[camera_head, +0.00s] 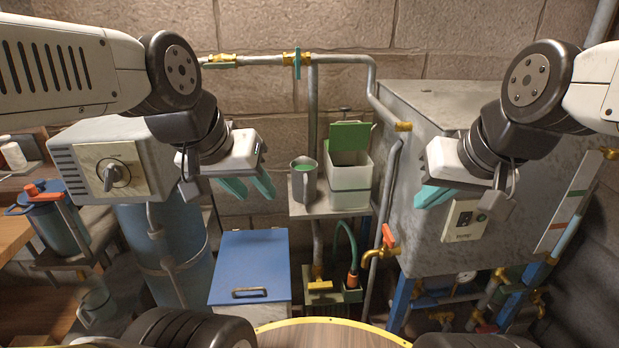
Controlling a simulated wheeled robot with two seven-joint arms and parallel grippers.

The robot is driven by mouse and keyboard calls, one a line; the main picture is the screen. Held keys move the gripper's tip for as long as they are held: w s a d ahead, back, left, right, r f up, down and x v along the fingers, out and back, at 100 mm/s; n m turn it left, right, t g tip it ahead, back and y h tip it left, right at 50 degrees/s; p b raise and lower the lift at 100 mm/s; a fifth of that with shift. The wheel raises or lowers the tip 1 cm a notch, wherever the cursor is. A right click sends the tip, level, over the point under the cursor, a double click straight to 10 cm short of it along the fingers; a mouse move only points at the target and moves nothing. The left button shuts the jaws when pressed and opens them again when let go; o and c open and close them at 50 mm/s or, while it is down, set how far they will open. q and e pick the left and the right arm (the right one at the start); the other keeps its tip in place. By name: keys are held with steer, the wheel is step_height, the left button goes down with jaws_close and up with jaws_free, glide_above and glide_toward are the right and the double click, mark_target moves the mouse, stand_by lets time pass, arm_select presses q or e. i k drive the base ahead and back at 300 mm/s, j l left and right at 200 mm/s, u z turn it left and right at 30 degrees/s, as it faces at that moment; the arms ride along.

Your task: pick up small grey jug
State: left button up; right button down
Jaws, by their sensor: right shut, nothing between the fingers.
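A small grey jug (308,189) stands upright on a small grey shelf (334,209) against the wall, with green showing at its open top. Its handle side faces left. My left gripper (249,188) is to the left of the jug, nearer the camera, with its teal fingers apart and nothing between them. My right gripper (431,197) is to the right, in front of the grey metal tank (440,120), shut and empty.
A white container (350,184) with a raised green lid (350,136) stands right beside the jug. A blue-lidded box (250,265) is below left. Pipes with brass valves (297,60) run along the wall. A brass tap (380,251) juts out below right.

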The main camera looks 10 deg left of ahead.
mark_target(303, 169)
steer(key=j+z, duration=0.25)
steer(key=k+j+z, duration=0.25)
steer(key=i+j+z, duration=0.15)
steer(key=j+z, duration=0.6)
steer(key=i, duration=0.05)
